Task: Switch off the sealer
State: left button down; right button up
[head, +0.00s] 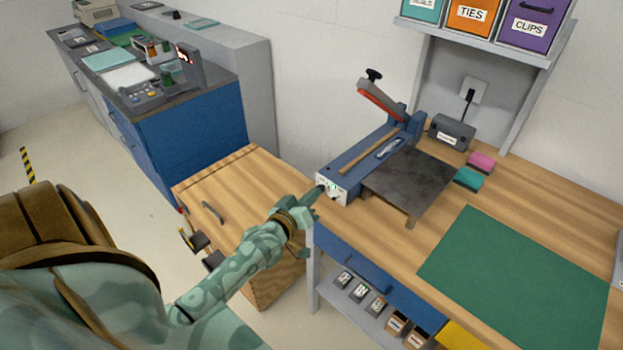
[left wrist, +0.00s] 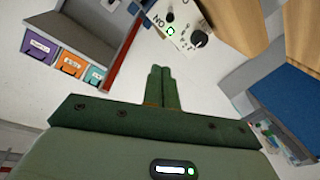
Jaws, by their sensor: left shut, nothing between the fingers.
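The sealer (head: 362,163) is a blue bench machine with a raised arm, standing on the wooden workbench. Its white front panel (head: 331,189) faces my left gripper. In the left wrist view the panel (left wrist: 178,22) carries a black knob, a smaller dark control and a green-lit square switch (left wrist: 170,31) beside "ON" lettering. My left gripper (head: 312,196) is shut and empty, its fingertips close in front of the panel. In the left wrist view its fingers (left wrist: 160,70) point toward the panel, a little short of the green-lit switch. Whether they touch it I cannot tell. My right gripper is not in view.
A dark plate (head: 410,180) adjoins the sealer. A green mat (head: 520,265) lies on the bench, with pink (head: 481,162) and green (head: 468,177) blocks behind it. A wooden cabinet (head: 225,200) stands below my left arm. A shelf holds labelled bins (head: 470,15).

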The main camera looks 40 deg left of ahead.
aim_at(337, 188)
pick_arm(q)
jog(key=w, duration=0.2)
jog(key=w+b, duration=0.1)
jog(key=w, duration=0.1)
jog(key=w+f, duration=0.1)
jog(key=w, duration=0.2)
jog(key=shift+a+f+b, duration=0.1)
jog(key=shift+a+b, duration=0.2)
jog(key=shift+b, duration=0.05)
jog(key=shift+s+d+f, duration=0.3)
jog(key=shift+d+f, duration=0.05)
jog(key=shift+f, duration=0.15)
jog(key=shift+s+d+f, duration=0.25)
jog(key=shift+d+f, duration=0.05)
jog(key=shift+f, duration=0.2)
jog(key=shift+s+d+f+b, duration=0.25)
jog(key=shift+d+f+b, duration=0.05)
jog(key=shift+d+f, duration=0.05)
